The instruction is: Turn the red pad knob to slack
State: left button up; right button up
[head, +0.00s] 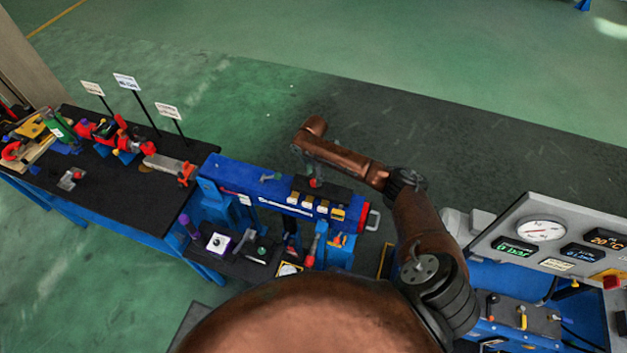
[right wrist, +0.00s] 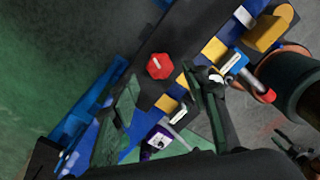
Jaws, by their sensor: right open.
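The red pad knob (right wrist: 160,66) is a many-sided red knob with a pale line across its top. It sits on a dark surface on the blue stand. In the head view a small red spot under my right gripper (head: 314,172) appears to be this knob (head: 315,183). In the right wrist view my right gripper (right wrist: 162,80) is open, one finger on each side below the knob. The knob lies ahead of the gap between the fingertips, and I cannot tell whether either finger touches it. My left gripper is not in view.
The blue stand (head: 232,180) carries yellow and white blocks along its side and a grey handle (head: 373,220) at its right end. A bench with tools (head: 120,190) and signs stands left. A gauge panel (head: 541,229) stands right. Open floor lies behind.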

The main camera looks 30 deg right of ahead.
aim_at(314, 182)
notch_tip(314, 182, up, 8)
jog(key=shift+r, duration=0.2)
dwell(0.5)
